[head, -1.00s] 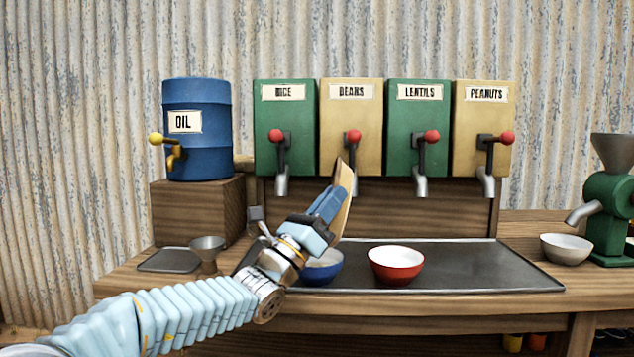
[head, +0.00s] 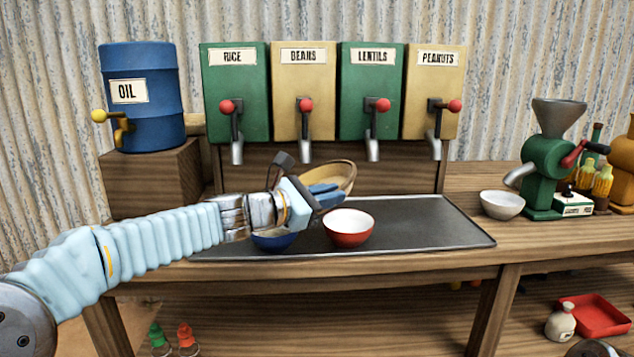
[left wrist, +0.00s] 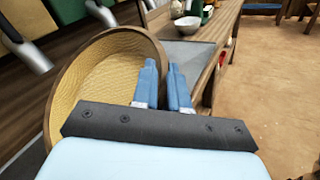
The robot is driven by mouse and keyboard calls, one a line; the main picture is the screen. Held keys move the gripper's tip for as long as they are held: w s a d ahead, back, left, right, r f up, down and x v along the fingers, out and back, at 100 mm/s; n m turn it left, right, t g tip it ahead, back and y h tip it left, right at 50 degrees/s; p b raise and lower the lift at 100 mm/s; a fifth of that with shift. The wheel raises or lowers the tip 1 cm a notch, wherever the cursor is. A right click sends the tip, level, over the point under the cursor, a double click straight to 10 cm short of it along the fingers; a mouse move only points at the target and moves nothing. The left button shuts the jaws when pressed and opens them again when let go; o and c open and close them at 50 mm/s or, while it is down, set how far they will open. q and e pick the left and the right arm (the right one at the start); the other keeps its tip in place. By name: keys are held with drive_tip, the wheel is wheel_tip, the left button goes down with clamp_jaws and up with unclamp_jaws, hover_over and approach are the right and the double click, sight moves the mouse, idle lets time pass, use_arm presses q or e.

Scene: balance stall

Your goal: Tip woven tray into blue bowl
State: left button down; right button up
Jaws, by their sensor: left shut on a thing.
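My left gripper (head: 326,194) is shut on the rim of the woven tray (head: 341,175), a shallow round tan basket. The tray is tilted, above the dark metal tray and behind my fingers. In the left wrist view the woven tray (left wrist: 98,85) fills the left side; its visible inside looks bare, and my blue fingers (left wrist: 164,88) are at its right rim. The blue bowl (head: 275,242) stands on the dark metal tray, below my left gripper and partly hidden by it; its contents are not visible.
A red bowl (head: 348,229) stands just right of the blue bowl on the dark metal tray (head: 430,225). Dispensers with taps (head: 304,92) hang behind. A blue oil drum (head: 142,98) is at left, a white bowl (head: 502,205) and green grinder (head: 546,165) at right.

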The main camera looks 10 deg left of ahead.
use_arm(q)
drive_tip(key=shift+w+d+f+m+g+y, duration=0.2)
drive_tip(key=shift+d+f+m+g+y, duration=0.45)
drive_tip(key=shift+y, duration=0.25)
drive_tip(key=shift+w+d+f+m+g+y, duration=0.15)
drive_tip(key=shift+d+f+m+g+y, duration=0.3)
drive_tip(key=shift+d+f+g+y, duration=0.35)
drive_tip(key=shift+a+r, duration=0.1)
drive_tip(key=shift+a, duration=0.05)
